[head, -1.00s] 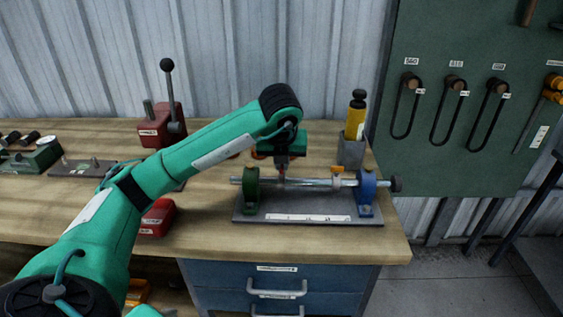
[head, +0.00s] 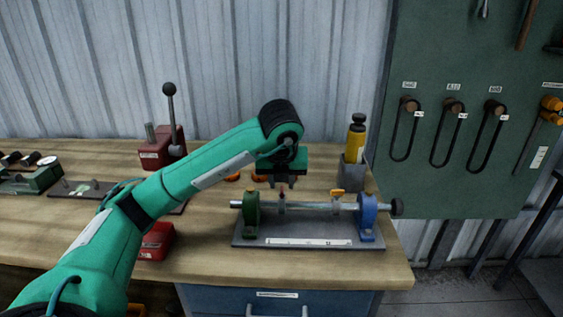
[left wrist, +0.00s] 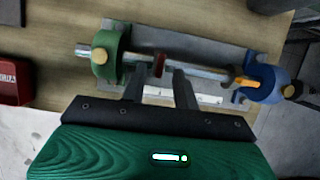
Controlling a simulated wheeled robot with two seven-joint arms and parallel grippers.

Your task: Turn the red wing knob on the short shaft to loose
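The red wing knob (left wrist: 159,64) stands on a grey collar (head: 282,204) on the steel shaft (left wrist: 205,71). In the left wrist view its wing lies across the shaft. In the head view the knob (head: 281,192) is small and partly blurred against the fingers. My left gripper (head: 283,183) is open and empty above the shaft. In the left wrist view its two fingers (left wrist: 157,80) are spread, with the knob apart from them, just beyond the gap. The shaft runs between a green support (head: 251,208) and a blue support (head: 368,212). My right gripper is out of view.
An orange wing knob (head: 337,191) sits on the shaft near the blue support. A yellow-bodied tool (head: 356,142) stands in a grey holder behind. A red lever block (head: 160,150) and a red box (head: 157,241) are to the left. The bench front is clear.

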